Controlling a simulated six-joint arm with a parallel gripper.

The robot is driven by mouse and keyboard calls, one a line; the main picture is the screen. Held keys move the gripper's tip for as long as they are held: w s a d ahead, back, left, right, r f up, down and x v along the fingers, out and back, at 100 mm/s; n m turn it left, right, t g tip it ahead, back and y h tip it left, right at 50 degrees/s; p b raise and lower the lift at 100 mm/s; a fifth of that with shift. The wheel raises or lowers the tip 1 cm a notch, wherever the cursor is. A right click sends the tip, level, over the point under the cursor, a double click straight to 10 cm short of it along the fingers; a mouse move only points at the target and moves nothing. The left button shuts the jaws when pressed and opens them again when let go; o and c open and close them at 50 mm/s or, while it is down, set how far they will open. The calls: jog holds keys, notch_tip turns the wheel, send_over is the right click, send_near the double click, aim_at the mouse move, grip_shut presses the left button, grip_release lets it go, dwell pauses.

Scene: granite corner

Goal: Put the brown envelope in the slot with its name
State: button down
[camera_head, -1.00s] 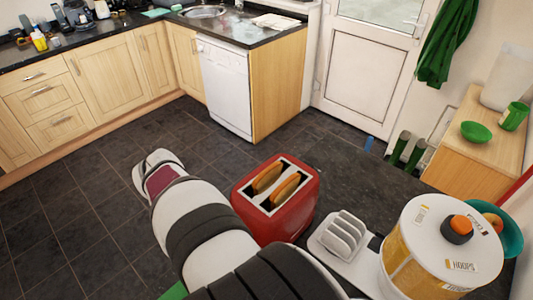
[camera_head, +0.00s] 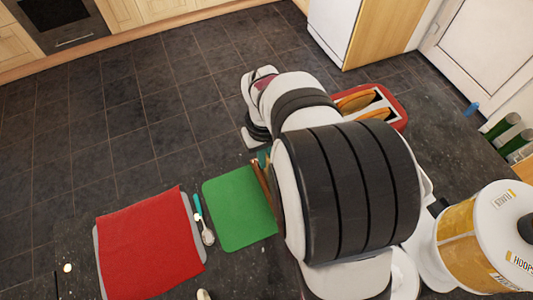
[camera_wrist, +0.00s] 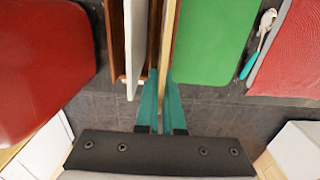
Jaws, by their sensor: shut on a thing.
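In the wrist view, my gripper (camera_wrist: 162,105) has its teal fingers shut on a thin tan-brown sheet seen edge-on, the brown envelope (camera_wrist: 167,45). A wooden letter rack (camera_wrist: 115,40) stands directly to its left, with a white envelope (camera_wrist: 133,50) upright in it. I cannot tell whether the brown envelope is beside the rack or partly within it. No slot names are readable. In the head view my arm hides most of the rack; a wooden edge (camera_head: 262,185) shows beside the green mat, with a bit of teal finger above it.
A green mat (camera_head: 240,208) lies left of the rack in the head view, then a spoon (camera_head: 206,232) and a red cloth (camera_head: 150,245). The red toaster (camera_head: 392,103) is behind my arm, and a yellow-and-white canister (camera_head: 470,240) stands at right.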

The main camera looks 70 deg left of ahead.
jog(key=c, duration=1)
grip_release()
jog(key=shift+o, duration=0.2)
jog(key=shift+r, duration=4.05)
